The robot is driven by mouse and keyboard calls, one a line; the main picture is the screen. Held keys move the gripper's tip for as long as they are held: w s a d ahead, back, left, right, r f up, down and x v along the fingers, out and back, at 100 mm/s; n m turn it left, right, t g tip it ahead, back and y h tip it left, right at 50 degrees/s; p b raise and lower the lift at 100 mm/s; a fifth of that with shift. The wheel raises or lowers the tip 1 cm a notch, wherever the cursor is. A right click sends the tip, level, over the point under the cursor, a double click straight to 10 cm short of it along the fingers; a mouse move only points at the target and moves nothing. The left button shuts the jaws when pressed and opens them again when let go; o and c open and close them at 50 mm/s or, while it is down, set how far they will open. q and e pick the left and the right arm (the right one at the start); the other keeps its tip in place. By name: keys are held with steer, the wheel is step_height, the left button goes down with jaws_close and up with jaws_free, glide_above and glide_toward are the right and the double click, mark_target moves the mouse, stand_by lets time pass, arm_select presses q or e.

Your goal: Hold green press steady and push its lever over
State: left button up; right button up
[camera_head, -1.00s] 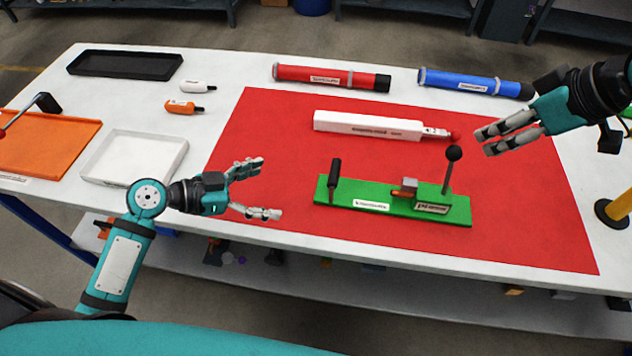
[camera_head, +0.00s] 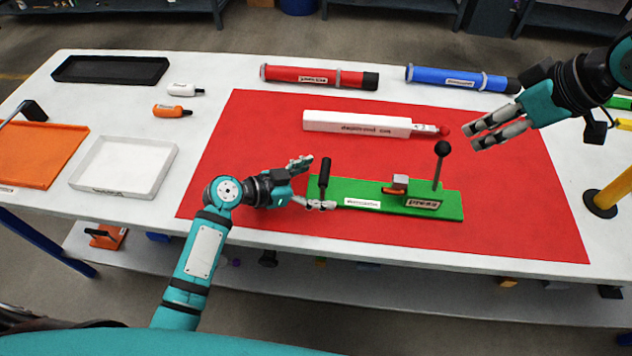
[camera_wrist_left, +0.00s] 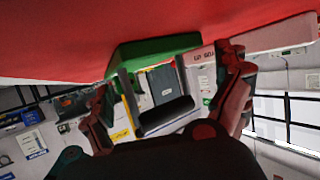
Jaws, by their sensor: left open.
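The green press (camera_head: 320,192) lies on the red mat, with an upright black handle (camera_head: 325,172) at its left end. Its lever (camera_head: 438,170), a thin rod with a black ball on top, stands nearly upright at the right end. My left gripper (camera_head: 310,185) is open, with its fingertips at the black handle; contact is unclear. In the left wrist view, the dark handle (camera_wrist_left: 165,118) shows between the spread fingers, with part of the green base (camera_wrist_left: 150,50) beyond. My right gripper (camera_head: 475,134) is open and empty, to the right of and above the lever ball.
A white box-shaped tool (camera_head: 360,123) lies behind the press on the red mat (camera_head: 250,130). Red (camera_head: 305,75) and blue (camera_head: 450,78) tubes lie at the back. A white tray (camera_head: 120,165) and an orange tray (camera_head: 45,150) stand left. Mat in front of the press is clear.

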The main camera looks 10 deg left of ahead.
arm_select(q)
steer(key=c, duration=1.6)
arm_select(e)
steer(key=c, duration=0.6)
steer(key=shift+w+f, duration=0.1)
steer(key=shift+f, duration=0.1)
jaws_close()
arm_select(q)
steer(key=shift+f, duration=0.1)
arm_select(e)
steer(key=w+d+f+n+t+h, duration=0.1)
steer(key=w+d+f+n+t, duration=0.15)
steer(key=f+n+t, duration=0.45)
arm_select(q)
steer(key=shift+s, duration=0.1)
arm_select(e)
steer(key=s+a+f+n+t+y, duration=0.2)
steer(key=s+a+n+y, duration=0.3)
steer(key=s+a+n, duration=0.3)
steer(key=s+n+t, duration=0.1)
steer(key=s, duration=0.3)
steer(key=shift+f+n+t, duration=0.2)
steer(key=shift+n+t, duration=0.1)
steer(key=shift+s+a, duration=0.1)
